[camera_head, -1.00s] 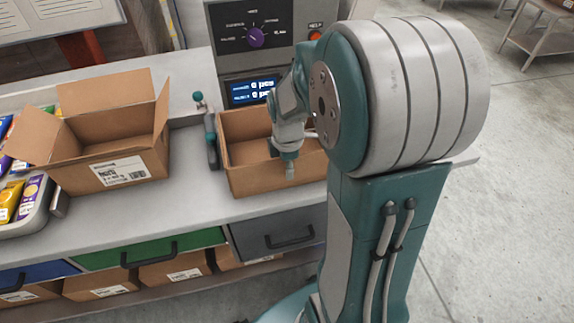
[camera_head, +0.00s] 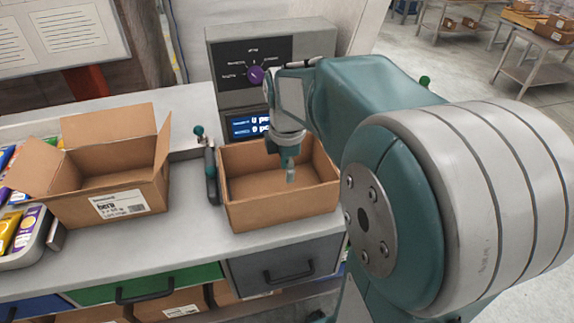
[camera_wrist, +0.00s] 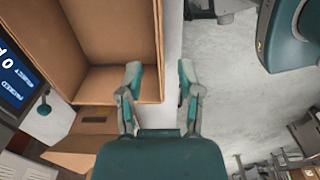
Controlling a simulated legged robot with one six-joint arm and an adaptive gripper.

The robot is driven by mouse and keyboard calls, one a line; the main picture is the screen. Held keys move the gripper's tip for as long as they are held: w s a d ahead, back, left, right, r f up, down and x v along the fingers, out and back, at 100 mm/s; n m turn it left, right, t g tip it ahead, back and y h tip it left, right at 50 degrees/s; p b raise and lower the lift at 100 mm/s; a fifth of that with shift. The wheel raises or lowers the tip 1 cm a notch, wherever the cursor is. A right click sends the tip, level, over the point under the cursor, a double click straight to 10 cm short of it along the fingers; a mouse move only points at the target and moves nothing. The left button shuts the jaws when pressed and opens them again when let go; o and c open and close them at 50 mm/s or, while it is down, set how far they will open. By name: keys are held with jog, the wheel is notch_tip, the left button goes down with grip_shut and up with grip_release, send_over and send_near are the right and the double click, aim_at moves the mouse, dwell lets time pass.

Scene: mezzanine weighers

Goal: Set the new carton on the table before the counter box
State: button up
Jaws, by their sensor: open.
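An open-topped, empty brown carton (camera_head: 285,207) stands upright on the table (camera_head: 190,238), in front of the grey counter box (camera_head: 235,55) with its purple knob and blue display. In the wrist view my gripper (camera_wrist: 159,85) is open, one finger on each side of the line of the carton's wall (camera_wrist: 158,60). The fingertips look clear above the rim. The carton's label side, if any, does not show. My arm hides part of the counter box's right side.
A flapped, labelled carton (camera_head: 122,205) stands to the left. A tray of colourful packets (camera_head: 38,240) sits far left. Drawers (camera_head: 290,262) lie under the table's front edge.

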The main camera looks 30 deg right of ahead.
jog(key=shift+r, duration=0.3)
jog(key=s+a+r+m+t, duration=0.2)
jog(key=s+a+m, duration=0.3)
jog(key=s+m, duration=0.1)
jog(key=s+a+r+m+t, duration=0.1)
jog(key=s+a+m+t, duration=0.2)
jog(key=s+a+m, duration=0.2)
jog(key=shift+s+a+r+m, duration=0.4)
jog(key=shift+s+m, duration=0.35)
jog(key=shift+m, duration=1.15)
